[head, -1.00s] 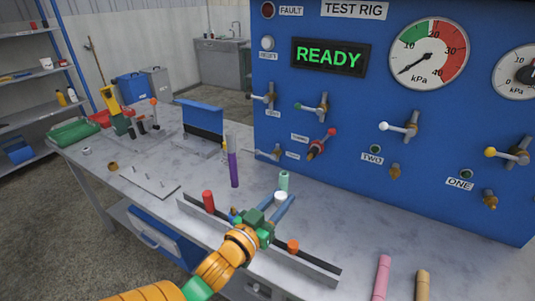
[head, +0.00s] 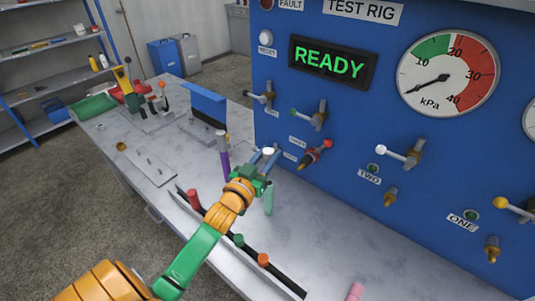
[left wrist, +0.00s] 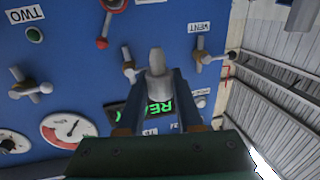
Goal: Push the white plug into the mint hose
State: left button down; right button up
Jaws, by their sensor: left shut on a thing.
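My left gripper (head: 266,159) is shut on the white plug (head: 268,151), whose pale top shows between the two blue-grey fingers. In the left wrist view the plug (left wrist: 156,75) sits between the fingertips. The mint hose (head: 268,199) stands upright just below the gripper in the head view, its upper end hidden behind the gripper. I cannot tell whether the plug touches the hose. The hose does not show in the left wrist view. My right gripper is in neither view.
A purple hose (head: 224,165) stands left of the gripper. A rack holds red (head: 194,198), green (head: 239,240) and orange (head: 263,259) plugs in front. A pink hose (head: 356,291) is at lower right. The blue test rig (head: 335,130) with valves rises behind.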

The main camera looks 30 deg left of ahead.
pick_arm(q)
notch_tip(320, 180, down, 6)
jog(key=b, duration=0.5)
jog(key=shift+w, duration=0.1)
jog(key=shift+w, duration=0.1)
jog(key=shift+r, duration=0.1)
dwell(0.6)
jog(key=shift+p, duration=0.4)
